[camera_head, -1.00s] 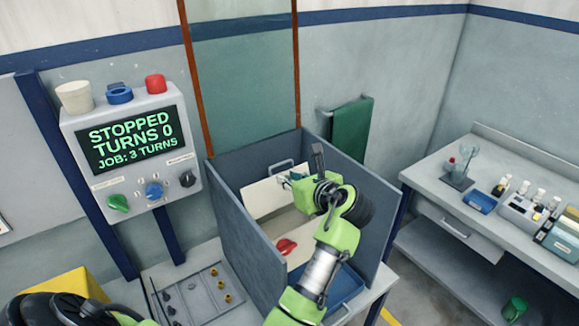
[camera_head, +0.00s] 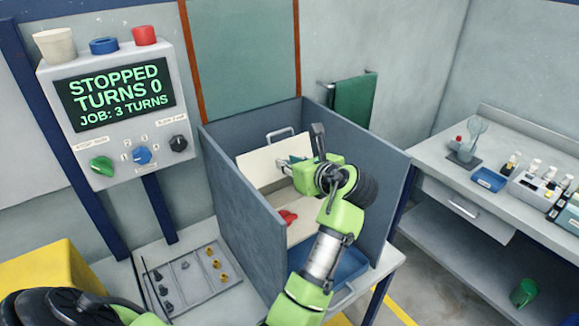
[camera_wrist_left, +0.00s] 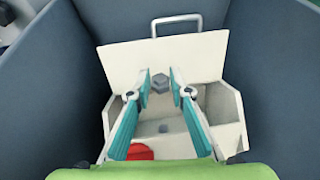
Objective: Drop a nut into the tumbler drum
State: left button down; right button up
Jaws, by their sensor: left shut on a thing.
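My left gripper (camera_head: 284,164) reaches over the grey-walled enclosure from above. In the left wrist view its two teal fingers (camera_wrist_left: 160,80) are shut on a small grey hex nut (camera_wrist_left: 160,84). Below the fingers is the white tumbler drum (camera_wrist_left: 228,112), open at the top. Its white lid (camera_wrist_left: 195,48) with a grey handle stands raised behind; the lid also shows in the head view (camera_head: 262,168). A small dark spot lies on the drum's inside; I cannot tell what it is. The nut is hidden in the head view. My right gripper is not in view.
Blue-grey walls (camera_head: 238,205) surround the drum closely. A red handle (camera_head: 288,217) sits by it, with a blue tray (camera_head: 345,262) in front. A parts tray (camera_head: 190,282) holds several small pieces. The control panel (camera_head: 118,112) reads STOPPED, TURNS 0, JOB: 3 TURNS.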

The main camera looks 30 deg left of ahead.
pick_arm(q)
jog(key=c, duration=1.8)
grip_release()
jog(key=shift+o, duration=0.2)
jog(key=shift+r, duration=0.1)
notch_tip(320, 180, up, 10)
